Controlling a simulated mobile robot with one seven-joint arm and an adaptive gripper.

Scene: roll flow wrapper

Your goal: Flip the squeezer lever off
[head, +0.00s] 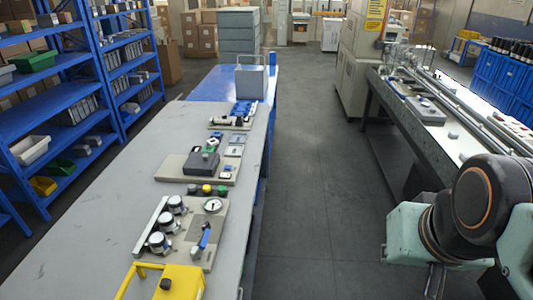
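A beige panel (181,251) lies on the long grey table at the left. On its right part stands a lever with a blue grip (203,236) on a grey base. It may be the squeezer lever, but I see no readable label, and I cannot tell its on or off position. A round gauge (212,205) sits just beyond the lever, and several silver knobs (160,242) are to its left. My arm shows at the lower right, far from the panel.
A yellow box with a handle (180,283) stands at the near table end. Farther panels (172,166) and a grey box (251,83) lie beyond. A clear grey floor aisle (305,190) separates the table from the machine line (428,109) at right. Blue shelves (50,95) stand left.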

